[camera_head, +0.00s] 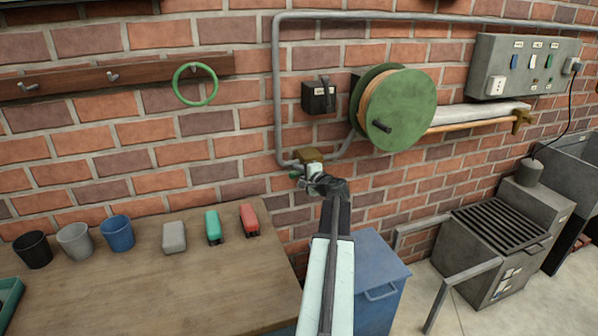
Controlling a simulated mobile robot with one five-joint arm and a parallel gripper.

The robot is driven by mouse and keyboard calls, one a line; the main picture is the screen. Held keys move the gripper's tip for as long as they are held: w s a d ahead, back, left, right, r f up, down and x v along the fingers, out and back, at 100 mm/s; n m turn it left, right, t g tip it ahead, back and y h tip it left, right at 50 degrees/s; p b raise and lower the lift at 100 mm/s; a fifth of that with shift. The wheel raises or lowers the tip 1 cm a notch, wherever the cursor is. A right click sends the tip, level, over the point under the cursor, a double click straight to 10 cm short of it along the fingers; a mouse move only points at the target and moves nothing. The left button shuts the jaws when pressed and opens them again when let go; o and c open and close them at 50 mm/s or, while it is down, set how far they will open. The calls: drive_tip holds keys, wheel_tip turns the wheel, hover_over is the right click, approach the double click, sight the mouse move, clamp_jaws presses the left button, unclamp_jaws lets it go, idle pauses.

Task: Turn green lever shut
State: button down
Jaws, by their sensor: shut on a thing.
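The green lever (296,175) shows as a small bit of green on the pipe fitting at the brick wall, left of my gripper's tip. A brass-coloured valve body (311,156) sits just above it on the grey pipe. My gripper (313,176) reaches up to the valve from below and is shut on the lever. My gripper and wrist hide most of the lever, so its exact angle cannot be told.
A green hose reel (402,108) and a small black box (318,97) are on the wall above. A wooden bench (150,285) with cups and small blocks stands at left. A blue cabinet (372,270) stands below my arm, with a grated grey unit (495,240) at right.

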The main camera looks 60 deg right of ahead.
drive_tip(key=shift+s+f, duration=0.1)
drive_tip(key=c, duration=1.4)
unclamp_jaws()
drive_tip(key=shift+o, duration=0.2)
drive_tip(key=p+v, duration=0.1)
drive_tip(key=v, duration=0.7)
